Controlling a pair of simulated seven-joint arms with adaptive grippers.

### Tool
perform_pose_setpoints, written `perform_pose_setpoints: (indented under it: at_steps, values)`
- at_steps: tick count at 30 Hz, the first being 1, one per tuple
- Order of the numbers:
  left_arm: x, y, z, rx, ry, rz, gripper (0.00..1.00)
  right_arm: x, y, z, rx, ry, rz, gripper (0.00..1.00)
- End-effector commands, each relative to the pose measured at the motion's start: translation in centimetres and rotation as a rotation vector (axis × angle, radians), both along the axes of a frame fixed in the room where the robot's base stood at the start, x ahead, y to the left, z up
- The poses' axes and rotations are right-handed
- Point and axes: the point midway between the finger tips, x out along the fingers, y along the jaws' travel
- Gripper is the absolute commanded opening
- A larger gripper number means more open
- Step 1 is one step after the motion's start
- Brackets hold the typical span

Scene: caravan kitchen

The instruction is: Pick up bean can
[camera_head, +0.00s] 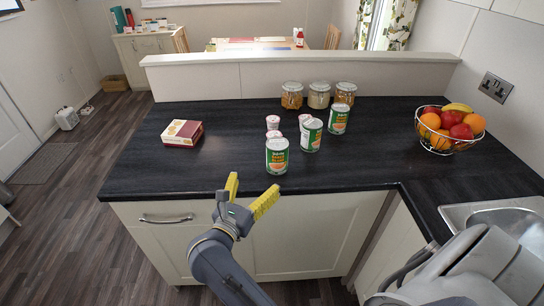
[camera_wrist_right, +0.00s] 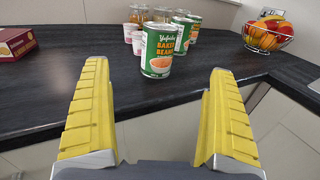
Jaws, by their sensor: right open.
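Three green-and-white bean cans stand upright on the dark counter. The nearest bean can (camera_head: 277,157) is close to the front edge; the middle can (camera_head: 311,136) and the back can (camera_head: 339,119) stand behind it to the right. In the right wrist view the nearest can (camera_wrist_right: 158,52) reads "Baked Beans" and stands beyond the fingertips, between them across the picture. My right gripper (camera_head: 251,188) has yellow fingers spread open and empty, in front of the counter edge, short of the nearest can. My left gripper is not in view.
Small white-and-pink pots (camera_head: 273,122) stand right behind the nearest can. Several glass jars (camera_head: 318,95) line the back by the low wall. A red-and-cream box (camera_head: 182,133) is at left, a fruit basket (camera_head: 450,128) at right. The counter's left front is clear.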

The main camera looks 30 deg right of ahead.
Motion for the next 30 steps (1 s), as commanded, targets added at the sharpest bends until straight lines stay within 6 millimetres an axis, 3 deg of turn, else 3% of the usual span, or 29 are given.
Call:
perform_pose_setpoints:
  at_steps: [5, 21, 30]
  values:
    - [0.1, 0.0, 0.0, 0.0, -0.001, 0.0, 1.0, 0.5, -1.1, 0.6, 0.034, -0.013, -0.008, 0.93]
    - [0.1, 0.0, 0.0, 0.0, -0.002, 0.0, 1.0, 5.9, -8.4, 0.6, 0.032, -0.012, -0.008, 0.93]
    - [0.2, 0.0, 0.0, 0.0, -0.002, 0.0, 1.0, 7.0, -9.9, 0.5, 0.033, -0.011, -0.006, 0.93]
